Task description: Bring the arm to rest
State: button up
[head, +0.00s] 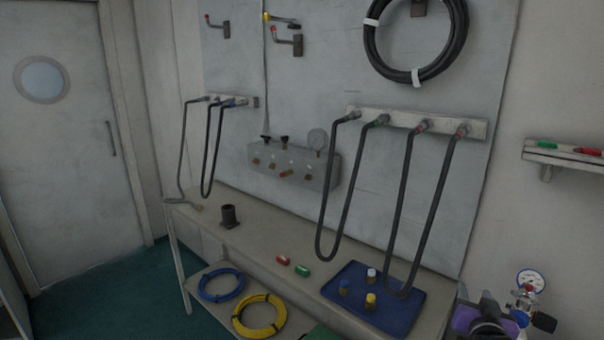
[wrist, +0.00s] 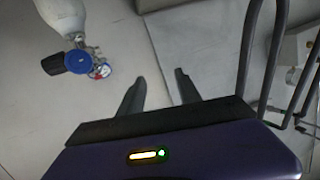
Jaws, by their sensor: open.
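My gripper (wrist: 160,84) shows in the wrist view with its two dark fingers apart and nothing between them. Its purple and black body also shows at the lower right of the head view (head: 484,318), cut off by the bottom edge. In the wrist view a white cylinder (wrist: 66,14) with a blue knob and a small gauge is at the upper left, apart from the fingers. The same valve and gauge (head: 530,281) are just right of my gripper in the head view.
A bench (head: 230,238) runs along the wall panel, bearing a blue tray (head: 385,318) with small capped pieces. Dark hoses (head: 324,215) hang in loops from the panel, some close to my gripper's right in the wrist view (wrist: 275,60). A small shelf (head: 565,155) is at the right.

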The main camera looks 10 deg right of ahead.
jog(key=s+a+f+n+t+y, duration=0.3)
jog(key=s+a+n+t+y, duration=0.25)
jog(key=s+a, duration=1.3)
jog(key=s+a+n+g+y, duration=0.1)
jog(key=s+a, duration=0.3)
jog(key=s, duration=0.9)
jog(key=s+a+n+g+y, duration=0.1)
jog(key=s+a, duration=0.4)
jog(key=s, duration=0.7)
jog(key=shift+s+g+y, duration=0.35)
jog(key=shift+g+y, duration=0.1)
jog(key=shift+g, duration=0.6)
jog(key=shift+c, duration=0.5)
